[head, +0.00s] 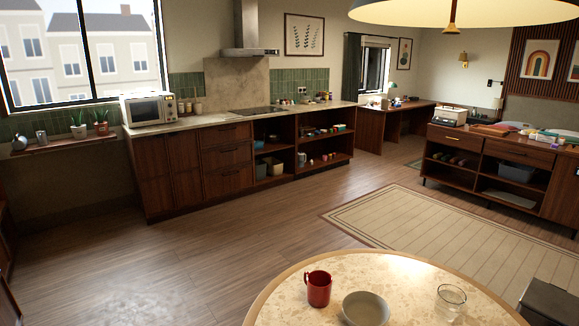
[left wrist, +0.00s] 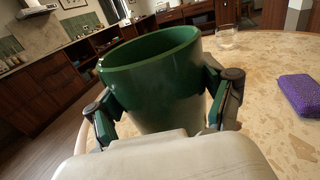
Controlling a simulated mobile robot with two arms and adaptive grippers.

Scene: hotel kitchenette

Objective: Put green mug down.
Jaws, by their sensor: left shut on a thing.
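The green mug (left wrist: 150,75) fills the middle of the left wrist view, with its open rim facing up and tilted in the picture. My left gripper (left wrist: 163,100) is shut on it, one finger on each side. The mug's base is hidden behind the gripper body, so I cannot tell whether it touches the table. The round, speckled table top (left wrist: 275,142) shows around and behind it. Neither the green mug nor my left gripper shows in the head view. My right gripper is in neither view.
On the round table (head: 410,275) stand a red mug (head: 319,289), a grey bowl (head: 366,309) and a clear glass (head: 450,301). A purple block (left wrist: 298,92) lies on the table at the right of the left wrist view. Bare table top lies between the glass and the purple block.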

